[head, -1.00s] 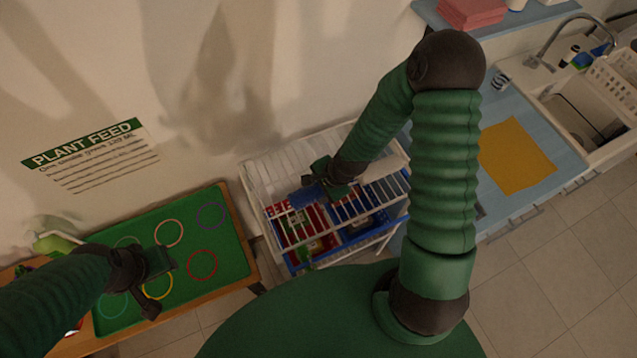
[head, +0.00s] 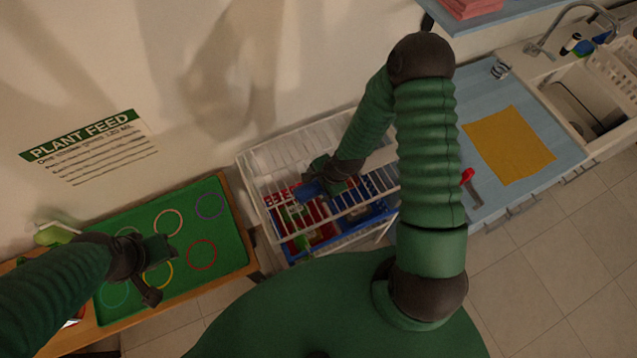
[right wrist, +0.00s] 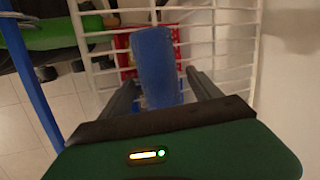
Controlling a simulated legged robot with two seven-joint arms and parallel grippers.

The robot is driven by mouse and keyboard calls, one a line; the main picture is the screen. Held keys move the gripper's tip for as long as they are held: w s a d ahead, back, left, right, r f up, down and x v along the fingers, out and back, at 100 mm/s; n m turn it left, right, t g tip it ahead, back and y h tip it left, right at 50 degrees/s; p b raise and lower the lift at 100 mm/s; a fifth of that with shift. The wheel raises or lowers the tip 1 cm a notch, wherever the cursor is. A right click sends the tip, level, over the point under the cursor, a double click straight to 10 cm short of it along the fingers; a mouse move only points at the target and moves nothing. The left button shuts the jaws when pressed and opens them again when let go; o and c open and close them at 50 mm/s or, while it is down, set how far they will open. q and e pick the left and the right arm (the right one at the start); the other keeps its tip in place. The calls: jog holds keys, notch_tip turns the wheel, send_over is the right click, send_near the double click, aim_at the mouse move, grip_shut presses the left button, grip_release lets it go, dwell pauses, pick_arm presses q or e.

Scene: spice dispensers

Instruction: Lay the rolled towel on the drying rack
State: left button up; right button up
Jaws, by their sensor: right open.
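The rolled towel is a blue roll (right wrist: 157,65) lying on the white wires of the drying rack, seen in the right wrist view. In the head view a small part of the towel (head: 308,190) shows beside my right gripper. The drying rack (head: 262,215) is a white wire frame near the wall. My right gripper (head: 318,184) is open over the rack; in the right wrist view its fingers (right wrist: 163,86) stand apart on either side of the towel's near end. My left gripper (head: 161,271) is open and empty over the green tray.
Red and blue bins (head: 352,226) sit under the rack's wires. The green tray (head: 222,240) with coloured rings lies on a wooden table at the left. A blue counter (head: 480,200) with a yellow cloth (head: 508,145) and a sink (head: 585,105) are at the right.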

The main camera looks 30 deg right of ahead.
jog(key=shift+d+r, duration=0.3)
jog(key=v, duration=0.4)
jog(key=d+v, duration=0.1)
jog(key=shift+s+r+b, duration=0.2)
jog(key=shift+r+b, duration=0.1)
jog(key=shift+b, duration=0.1)
pick_arm(q)
jog(key=shift+d+f, duration=0.15)
jog(key=shift+d, duration=0.3)
pick_arm(e)
jog(key=s+a+r+n+h, duration=0.1)
jog(key=s+r+n, duration=0.2)
jog(key=r+n, duration=0.4)
jog(key=s+a+r+n, duration=0.2)
jog(key=s+r+n, duration=0.1)
jog(key=r+n, duration=0.5)
jog(key=shift+a+r+n+g+h, duration=0.2)
jog(key=shift+a+n+g+h, duration=0.15)
jog(key=shift+n, duration=0.65)
pick_arm(q)
jog(key=shift+s, duration=0.15)
pick_arm(e)
jog(key=shift+s, duration=0.15)
pick_arm(q)
jog(key=shift+a, duration=0.2)
pick_arm(e)
jog(key=shift+a, duration=0.15)
